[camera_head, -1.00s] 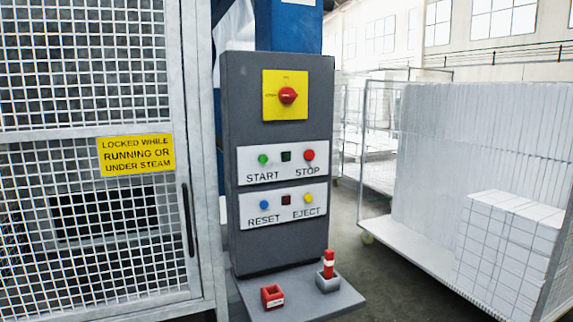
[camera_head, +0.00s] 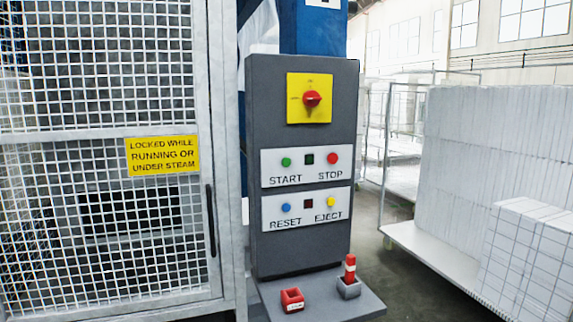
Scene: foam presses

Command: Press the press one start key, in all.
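The press control box (camera_head: 302,245) is a dark grey upright panel in the middle of the head view. Its green start key (camera_head: 286,162) is at the left of the upper white plate, above the word START. A small dark square indicator (camera_head: 309,158) sits beside it, then the red stop key (camera_head: 333,158). The lower plate has a blue reset key (camera_head: 286,208) and a yellow eject key (camera_head: 331,202). A red rotary switch (camera_head: 312,99) on a yellow square is above. Neither of my grippers is in view.
A mesh guard door (camera_head: 100,230) with a yellow sign (camera_head: 162,155) stands at the left. A grey shelf (camera_head: 330,305) below the box holds a red block (camera_head: 292,300) and a red-and-white piece in a grey holder (camera_head: 349,288). A cart with white foam blocks (camera_head: 470,165) stands right.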

